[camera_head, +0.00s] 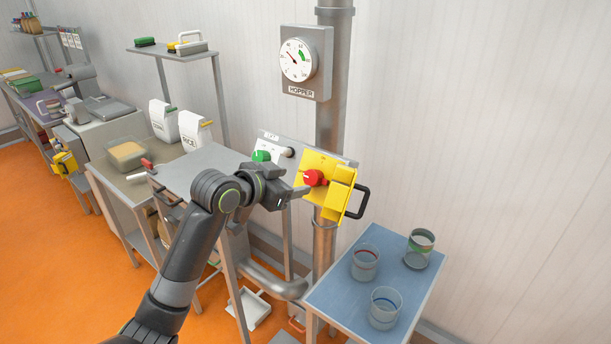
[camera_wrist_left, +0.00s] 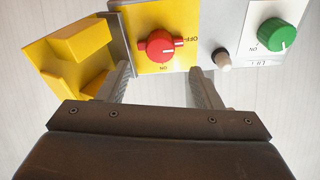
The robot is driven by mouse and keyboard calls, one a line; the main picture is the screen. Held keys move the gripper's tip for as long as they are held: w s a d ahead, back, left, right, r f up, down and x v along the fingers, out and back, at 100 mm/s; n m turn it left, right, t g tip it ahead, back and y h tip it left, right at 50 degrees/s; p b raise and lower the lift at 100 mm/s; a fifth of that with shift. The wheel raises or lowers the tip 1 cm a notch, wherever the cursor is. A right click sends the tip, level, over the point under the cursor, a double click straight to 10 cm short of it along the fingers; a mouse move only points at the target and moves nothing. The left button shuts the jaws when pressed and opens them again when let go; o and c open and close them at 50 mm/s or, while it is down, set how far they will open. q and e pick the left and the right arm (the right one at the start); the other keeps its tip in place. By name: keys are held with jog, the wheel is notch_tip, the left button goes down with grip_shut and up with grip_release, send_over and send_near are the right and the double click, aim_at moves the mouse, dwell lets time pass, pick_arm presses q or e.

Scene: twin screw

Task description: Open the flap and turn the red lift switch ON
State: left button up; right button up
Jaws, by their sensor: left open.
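The red lift switch (camera_head: 313,177) sits on a yellow plate on the grey panel. It shows uncovered in the left wrist view (camera_wrist_left: 160,46), with its bar lying sideways in that picture and OFF and ON lettering around it. The yellow flap (camera_head: 341,197) with a black handle stands swung open on the switch's right in the head view; in the wrist view the flap (camera_wrist_left: 72,58) is at the left. My left gripper (camera_head: 290,183) is open in front of the switch, its fingers (camera_wrist_left: 161,82) on either side of it and apart from it. My right gripper is out of view.
A green knob (camera_head: 261,156) and a small pale knob (camera_head: 288,152) are on the panel left of the switch. A HOPPER gauge (camera_head: 306,62) hangs above on a pipe. A blue-topped table (camera_head: 341,296) with clear cups stands at lower right; a grey table (camera_head: 207,166) is behind my arm.

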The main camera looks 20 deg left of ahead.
aim_at(310, 178)
pick_arm(q)
jog(key=shift+p+x, duration=0.6)
jog(key=shift+x, duration=2.6)
jog(key=c, duration=1)
